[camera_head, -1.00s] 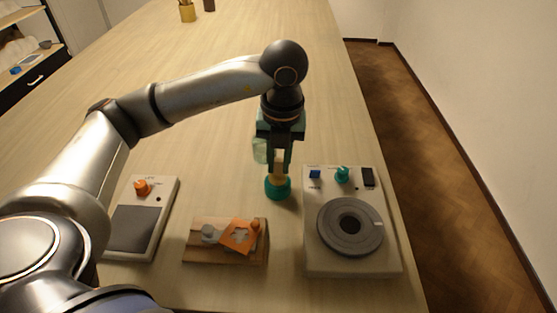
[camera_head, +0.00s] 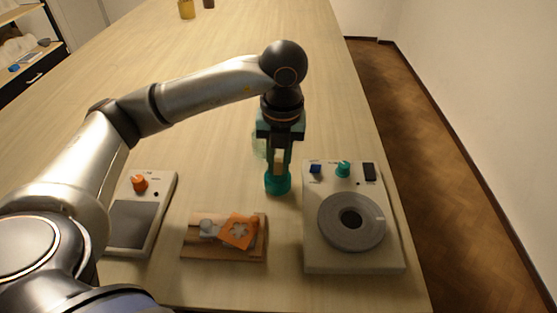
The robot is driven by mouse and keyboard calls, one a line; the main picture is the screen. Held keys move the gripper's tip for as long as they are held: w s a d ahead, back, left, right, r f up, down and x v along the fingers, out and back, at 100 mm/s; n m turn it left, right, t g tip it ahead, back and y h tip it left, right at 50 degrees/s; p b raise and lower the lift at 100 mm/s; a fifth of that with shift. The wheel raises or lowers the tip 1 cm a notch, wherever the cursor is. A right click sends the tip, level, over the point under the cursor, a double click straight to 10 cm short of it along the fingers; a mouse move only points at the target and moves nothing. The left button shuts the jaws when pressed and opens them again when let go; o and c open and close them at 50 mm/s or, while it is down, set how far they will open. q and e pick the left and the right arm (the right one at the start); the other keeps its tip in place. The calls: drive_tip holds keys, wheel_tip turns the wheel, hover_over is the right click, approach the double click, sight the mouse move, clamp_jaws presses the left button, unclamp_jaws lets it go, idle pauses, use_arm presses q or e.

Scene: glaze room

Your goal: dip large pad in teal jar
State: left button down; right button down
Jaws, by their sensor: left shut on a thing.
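My left gripper (camera_head: 279,164) points straight down over the teal jar (camera_head: 278,185). It is shut on a tan, handle-like piece, likely the large pad's handle (camera_head: 279,160). The lower end of the held piece meets the jar's mouth in this view; its tip is hidden, and I cannot tell how deep it sits. The teal jar stands on the table, between the board and the wheel unit. My right gripper is not in view.
A wheel unit (camera_head: 322,255) stands at right, near the table edge. A control box (camera_head: 158,205) is at left. A pale green glass (camera_head: 258,146) stands behind my gripper. The far table is mostly clear.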

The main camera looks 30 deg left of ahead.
use_arm(q)
drive_tip(key=shift+s+f+b, duration=0.15)
drive_tip(key=shift+f+b, duration=0.2)
drive_tip(key=shift+f, duration=0.1)
idle(0.8)
drive_tip(key=shift+r+p, duration=2.15)
drive_tip(key=shift+r, duration=1.05)
